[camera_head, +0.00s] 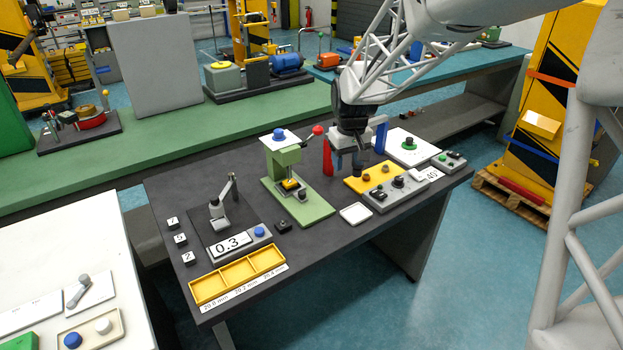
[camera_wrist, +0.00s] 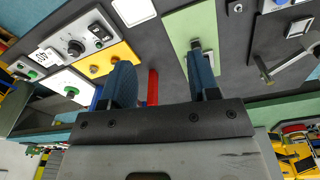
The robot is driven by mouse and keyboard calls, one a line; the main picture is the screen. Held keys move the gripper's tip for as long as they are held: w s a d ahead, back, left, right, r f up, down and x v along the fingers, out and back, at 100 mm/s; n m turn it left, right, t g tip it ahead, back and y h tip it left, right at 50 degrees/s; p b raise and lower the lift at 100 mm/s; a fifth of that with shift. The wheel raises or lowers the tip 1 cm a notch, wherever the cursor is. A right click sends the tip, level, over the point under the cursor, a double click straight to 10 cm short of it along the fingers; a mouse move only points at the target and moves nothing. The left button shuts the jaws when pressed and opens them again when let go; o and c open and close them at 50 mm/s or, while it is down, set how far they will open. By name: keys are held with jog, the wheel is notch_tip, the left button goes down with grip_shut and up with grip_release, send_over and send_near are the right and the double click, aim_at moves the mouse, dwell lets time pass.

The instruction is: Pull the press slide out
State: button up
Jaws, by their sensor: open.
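The green press (camera_head: 285,160) stands on a light green base plate (camera_head: 315,209) in the middle of the dark table, with a blue knob on top and a red ball on its side lever. A small yellow and black piece (camera_head: 291,185), apparently the slide, sits low in the press. My gripper (camera_head: 347,166) is open and empty, pointing down to the right of the press and apart from it. In the wrist view my gripper (camera_wrist: 160,58) has its two blue fingers spread, and the right finger covers part of the green base plate (camera_wrist: 188,27); the slide is not clear there.
A red upright (camera_head: 328,158) stands between press and gripper, and a blue bracket (camera_head: 381,136) to the gripper's right. A yellow plate (camera_head: 366,179), a grey control box (camera_head: 398,189) and a white tray (camera_head: 355,213) lie nearby. A yellow sorting tray (camera_head: 238,274) is front left.

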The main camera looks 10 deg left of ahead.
aim_at(302, 192)
jog(key=w+a+f+n, duration=0.1)
jog(key=w+a+f, duration=0.2)
jog(key=a+f, duration=0.1)
jog(key=w+a+f, duration=0.3)
jog(key=a+f, duration=0.2)
jog(key=a, duration=0.1)
jog(key=w+a+f+n, duration=0.1)
jog(key=w+a+f, duration=0.2)
jog(key=a+f, duration=0.1)
jog(key=shift+w+a+f+n+g, duration=0.25)
jog(key=shift+w+a+n+g, duration=0.05)
jog(key=shift+w+a+g, duration=0.15)
jog(key=shift+f, duration=0.1)
jog(key=shift+f, duration=3.8)
